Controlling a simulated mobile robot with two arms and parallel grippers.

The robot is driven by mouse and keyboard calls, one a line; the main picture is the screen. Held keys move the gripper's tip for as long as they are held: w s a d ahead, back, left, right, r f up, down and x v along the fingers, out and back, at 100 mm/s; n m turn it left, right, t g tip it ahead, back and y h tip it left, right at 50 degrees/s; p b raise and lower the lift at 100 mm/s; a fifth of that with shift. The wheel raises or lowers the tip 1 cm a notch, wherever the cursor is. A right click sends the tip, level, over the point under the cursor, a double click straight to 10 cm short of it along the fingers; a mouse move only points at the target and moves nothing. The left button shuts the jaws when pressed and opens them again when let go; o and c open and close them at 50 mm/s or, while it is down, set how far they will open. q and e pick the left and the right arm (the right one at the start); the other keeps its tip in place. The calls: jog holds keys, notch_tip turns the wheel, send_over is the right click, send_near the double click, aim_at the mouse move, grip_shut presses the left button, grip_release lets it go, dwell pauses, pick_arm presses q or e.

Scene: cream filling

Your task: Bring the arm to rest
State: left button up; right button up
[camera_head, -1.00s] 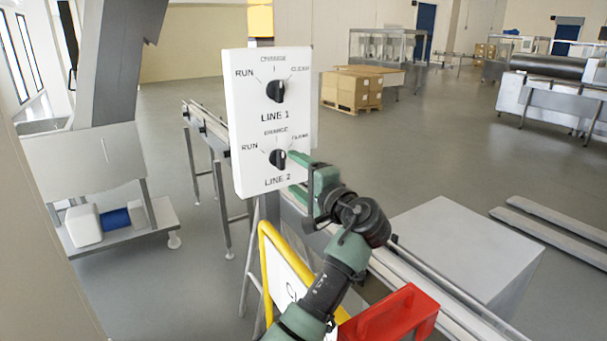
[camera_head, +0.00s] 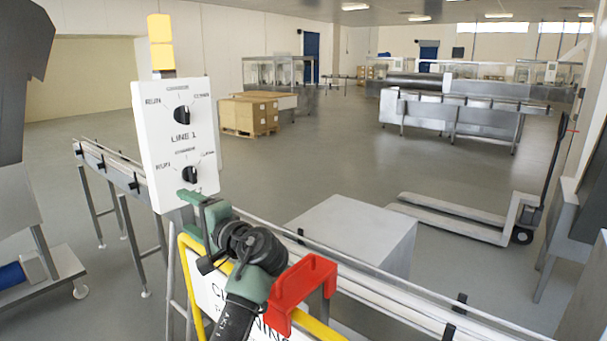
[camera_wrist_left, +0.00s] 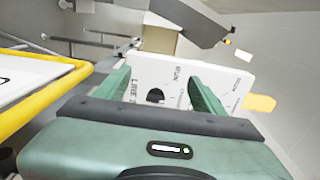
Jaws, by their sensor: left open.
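My left gripper (camera_head: 192,202) is open and empty, green with a black wrist. In the head view it is just below and in front of the lower knob (camera_head: 190,174) of the white switch panel (camera_head: 152,150). The upper knob (camera_head: 182,115) is above the LINE 1 label. In the left wrist view my open fingers (camera_wrist_left: 162,95) point at the panel (camera_wrist_left: 150,68), with a black knob (camera_wrist_left: 155,96) between them in the picture. Whether a finger touches the panel cannot be told. My right gripper is not in view.
A yellow-framed sign (camera_head: 210,292) stands below the panel, close to my left arm. A red part (camera_head: 300,285) is right of my wrist. A conveyor (camera_head: 400,297) runs behind, beside a grey box (camera_head: 345,235). A pallet truck (camera_head: 460,220) stands right; the floor beyond is open.

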pick_arm(q)
jog(key=s+a+f+n+g+h, duration=0.1)
jog(key=s+f+h, duration=0.1)
jog(key=s+f, duration=0.5)
jog(key=s+f+n+g+h, duration=0.1)
jog(key=s+f+h, duration=0.2)
jog(key=f, duration=0.9)
jog(key=s+a+f+n+g+h, duration=0.1)
jog(key=s+f+g+h, duration=0.1)
jog(key=s+f, duration=0.5)
jog(key=s+d+f+n+g+h, duration=0.15)
jog(key=s+f, duration=0.25)
jog(key=s, duration=0.5)
jog(key=s+d+f+g+h, duration=0.1)
jog(key=s+d+f+h, duration=0.2)
jog(key=s, duration=0.6)
jog(key=s+d+f+n+g+h, duration=0.1)
jog(key=s+d+f+h, duration=0.2)
jog(key=s, duration=0.6)
notch_tip(320, 180, down, 28)
jog(key=s+a+r+g, duration=0.1)
jog(key=g, duration=0.1)
jog(key=s+a+f, duration=0.3)
jog(key=s+f, duration=1.3)
jog(key=s, duration=0.1)
jog(key=shift+a+f+g+y, duration=0.15)
jog(key=shift+g+y, duration=0.2)
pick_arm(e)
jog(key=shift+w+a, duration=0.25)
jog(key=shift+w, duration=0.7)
